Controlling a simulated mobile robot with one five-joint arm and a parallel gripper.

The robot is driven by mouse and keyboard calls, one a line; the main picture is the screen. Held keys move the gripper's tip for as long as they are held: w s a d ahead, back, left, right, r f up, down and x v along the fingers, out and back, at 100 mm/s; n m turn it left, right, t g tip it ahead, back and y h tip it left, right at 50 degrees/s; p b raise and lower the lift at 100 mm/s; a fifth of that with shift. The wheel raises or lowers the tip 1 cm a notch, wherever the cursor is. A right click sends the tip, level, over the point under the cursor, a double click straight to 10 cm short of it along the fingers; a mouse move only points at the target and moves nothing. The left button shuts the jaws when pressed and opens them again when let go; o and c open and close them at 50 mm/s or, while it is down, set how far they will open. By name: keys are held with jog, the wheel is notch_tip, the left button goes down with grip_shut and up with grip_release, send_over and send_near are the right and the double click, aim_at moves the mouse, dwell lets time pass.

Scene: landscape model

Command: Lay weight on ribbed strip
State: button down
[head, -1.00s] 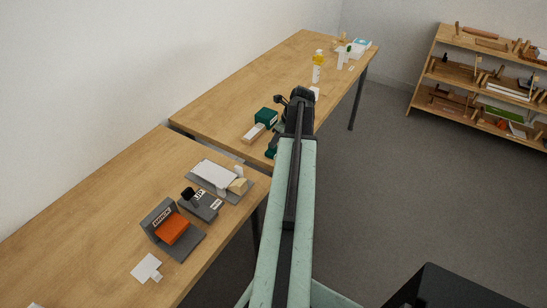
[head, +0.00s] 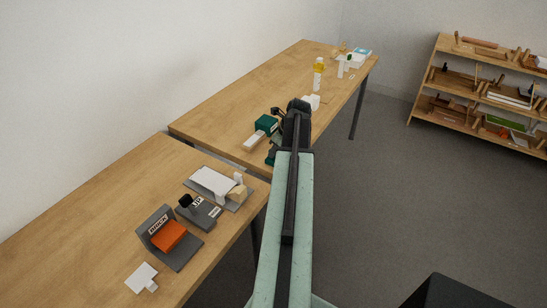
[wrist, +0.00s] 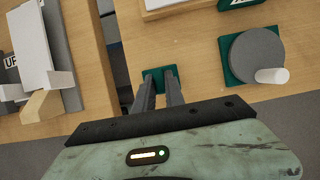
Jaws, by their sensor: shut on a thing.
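My gripper (wrist: 160,82) shows in the wrist view with its two dark fingers close together on a small dark green piece (wrist: 161,74). I cannot tell for sure if this piece is the weight. It is over the near edge of the far table, right of the gap between the tables. To its right in the wrist view, a grey disc (wrist: 256,56) with a white peg sits on a green square pad (wrist: 234,76). No ribs can be made out on any strip. In the head view my arm hides most of the gripper.
The near table (head: 80,220) holds an orange block (head: 168,236) in a grey stand, a grey "UP" plate (head: 200,214) and a white-topped board (head: 213,182). The far table (head: 240,110) holds a green block (head: 266,123), a pale bar (head: 253,141) and a yellow-topped bottle (head: 318,75).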

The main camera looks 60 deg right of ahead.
jog(key=shift+r+p, duration=0.75)
jog(key=shift+r, duration=0.05)
notch_tip(320, 180, up, 3)
jog(key=p, duration=0.3)
jog(key=shift+r, duration=0.2)
jog(key=shift+f, duration=0.1)
